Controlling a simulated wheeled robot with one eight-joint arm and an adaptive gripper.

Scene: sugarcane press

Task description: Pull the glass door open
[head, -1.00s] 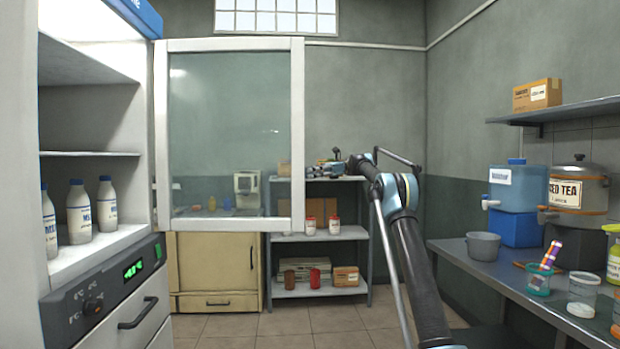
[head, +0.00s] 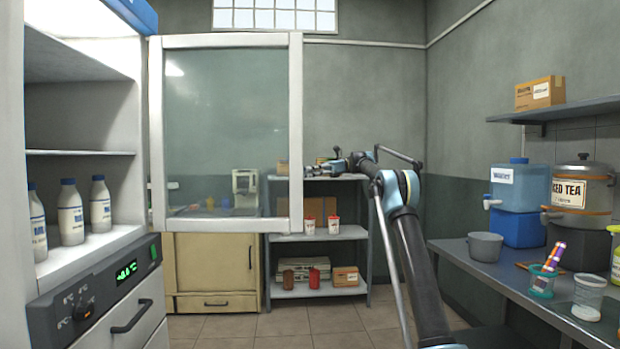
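The glass door (head: 225,120) has a white frame and a clear pane. It stands swung open, out to the right from the fridge (head: 82,170) on the left, and the fridge's inside shows. Several milk bottles (head: 70,212) stand on the fridge's lower shelf. My gripper (head: 335,160) is at the end of my arm, to the right of the door's free edge, and looks apart from it. It is small and dark here, so I cannot tell if its fingers are open or shut.
A grey shelf rack (head: 320,237) with cups and boxes stands behind the door. A wooden cabinet (head: 215,262) is seen below the door. On the right, a counter (head: 500,268) holds a pot, a blue dispenser and an iced tea urn (head: 580,190). Tiled floor is free in the middle.

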